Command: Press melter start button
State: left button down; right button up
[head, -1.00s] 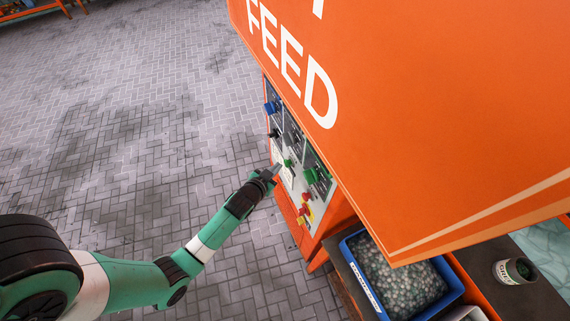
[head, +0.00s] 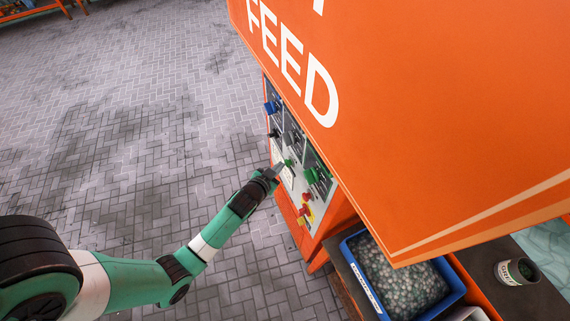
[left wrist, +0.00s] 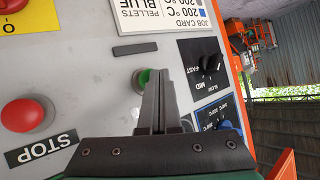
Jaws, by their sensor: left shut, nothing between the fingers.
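My left gripper (head: 279,167) is at the control panel (head: 289,183) on the side of the orange machine. Its fingers are shut and empty, pointing at the panel. In the left wrist view the fingertips (left wrist: 158,72) partly cover a green round button (left wrist: 143,80). That button also shows just beyond the fingertips in the head view (head: 289,162). I cannot tell whether the fingers touch it. Its label is not visible. My right gripper is out of view.
A red button (left wrist: 24,114) with a STOP label (left wrist: 42,147) is left of the fingers in the wrist view. A black knob (left wrist: 211,64) is to the right. The orange FEED housing (head: 430,110) overhangs the panel. A blue bin of pellets (head: 357,276) stands below right.

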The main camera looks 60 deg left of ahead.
pick_arm(q)
jog(key=shift+w, duration=0.25)
jog(key=shift+s, duration=0.15)
dwell(0.3)
jog(key=shift+s+a+p, duration=0.1)
jog(key=shift+s+p, duration=0.4)
jog(key=shift+s, duration=0.25)
jog(key=s+p, duration=0.3)
jog(key=s, duration=0.2)
jog(key=shift+a, duration=0.2)
